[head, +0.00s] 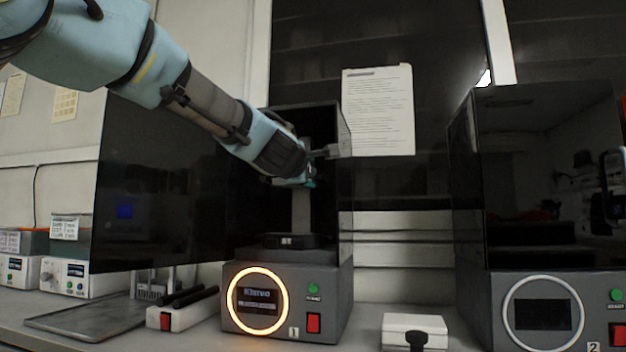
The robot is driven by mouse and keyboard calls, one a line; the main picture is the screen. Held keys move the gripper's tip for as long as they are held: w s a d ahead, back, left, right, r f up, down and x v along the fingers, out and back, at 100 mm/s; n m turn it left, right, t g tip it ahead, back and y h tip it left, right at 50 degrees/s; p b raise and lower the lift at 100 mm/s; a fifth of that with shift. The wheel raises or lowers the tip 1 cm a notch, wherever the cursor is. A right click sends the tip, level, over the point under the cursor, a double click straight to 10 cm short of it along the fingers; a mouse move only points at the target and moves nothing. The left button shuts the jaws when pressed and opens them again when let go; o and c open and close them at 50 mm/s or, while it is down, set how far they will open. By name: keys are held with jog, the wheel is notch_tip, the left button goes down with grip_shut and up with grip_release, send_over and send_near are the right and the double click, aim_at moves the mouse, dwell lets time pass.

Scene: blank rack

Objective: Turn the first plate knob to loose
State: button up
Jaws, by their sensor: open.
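The first machine (240,325), marked 1, is a dark grey unit with a lit orange ring around its screen. Its dark chamber is open at the front and holds an upright grey column (302,212) above a dark tray (288,241). My gripper (306,172) is inside the upper part of this chamber, above the column. Its fingers are open but small and dark here. A small grey part (327,152) shows just right of my gripper. I cannot make out the plate knob or its setting; my arm hides much of that area.
A second machine (590,337), marked 2, stands at the right with its dark cover shut. A white block with a black handle (410,325) lies between the machines. A metal tray (85,318) and a white holder with black rods (185,310) lie at the left.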

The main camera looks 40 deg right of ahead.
jog(key=b+v, duration=0.1)
jog(key=v, duration=0.4)
jog(key=shift+s+a, duration=0.2)
jog(key=shift+a, duration=0.1)
